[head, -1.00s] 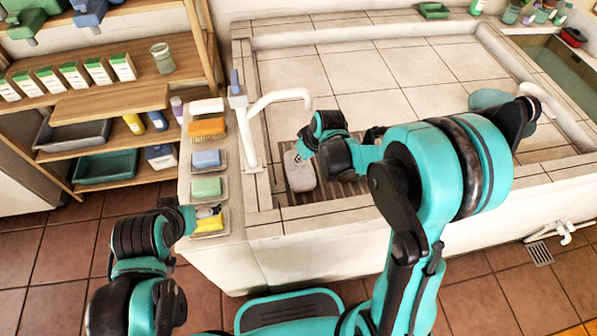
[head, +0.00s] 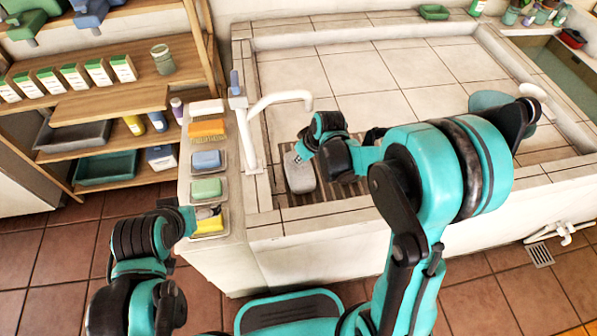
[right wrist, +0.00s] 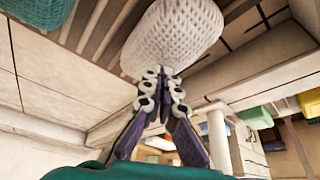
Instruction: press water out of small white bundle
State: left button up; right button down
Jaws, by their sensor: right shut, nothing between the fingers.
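The small white bundle (head: 301,178) is a pale, rounded block lying on the slatted drain rack (head: 331,196) in the basin. In the right wrist view the bundle (right wrist: 172,38) shows a knitted surface. My right gripper (head: 299,156) is shut, with its fingertips at the bundle's edge. The fingertips (right wrist: 160,72) overlap the bundle's near edge in the wrist view, with nothing between them. Whether they press into it I cannot tell. My left gripper (head: 208,211) is over the yellow sponge (head: 208,224); its fingers are too small to read.
A white tap (head: 272,103) stands left of the rack, its spout over the basin. The ledge beside it holds a green sponge (head: 206,188), a blue sponge (head: 206,159) and an orange brush (head: 206,128). The tiled basin floor (head: 385,75) behind is clear.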

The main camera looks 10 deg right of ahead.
aim_at(300, 167)
jog(key=shift+f+b, duration=0.8)
jog(key=shift+f, duration=0.15)
jog(key=shift+s+f, duration=0.1)
jog(key=shift+s, duration=0.1)
dwell(2.7)
jog(key=shift+w+r, duration=0.1)
jog(key=shift+r, duration=0.3)
notch_tip(300, 167, up, 7)
jog(key=p, duration=0.6)
jog(key=shift+r, duration=0.2)
jog(key=shift+w, duration=0.1)
